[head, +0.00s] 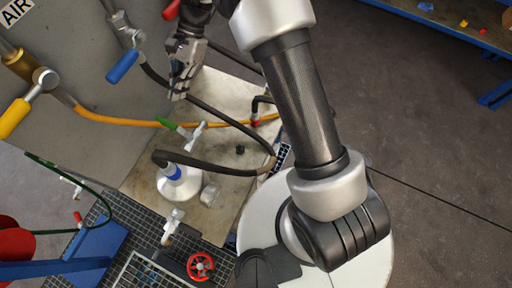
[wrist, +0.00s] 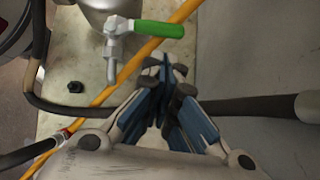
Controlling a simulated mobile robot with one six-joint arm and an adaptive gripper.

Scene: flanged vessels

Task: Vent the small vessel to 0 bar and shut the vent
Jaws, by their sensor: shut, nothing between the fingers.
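A small valve with a green lever (head: 175,128) and pale metal body sits above the worn bench plate in the head view. The green lever (wrist: 158,28) shows closer in the wrist view, with its metal spout pointing down the picture. A rounded pale metal body behind it is cut off by the top edge; I cannot tell if it is the small vessel. A white vessel-like body with a blue band (head: 178,182) stands lower on the plate. My gripper (head: 179,94) is shut and empty, above the green lever and apart from it; its fingertips (wrist: 172,72) show in the wrist view. No pressure reading is legible.
A yellow hose (head: 125,122) and dark hoses (head: 215,110) cross the plate near my gripper. Blue (head: 123,65) and yellow (head: 14,118) levers stick out at the left. Floor at right is mostly clear.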

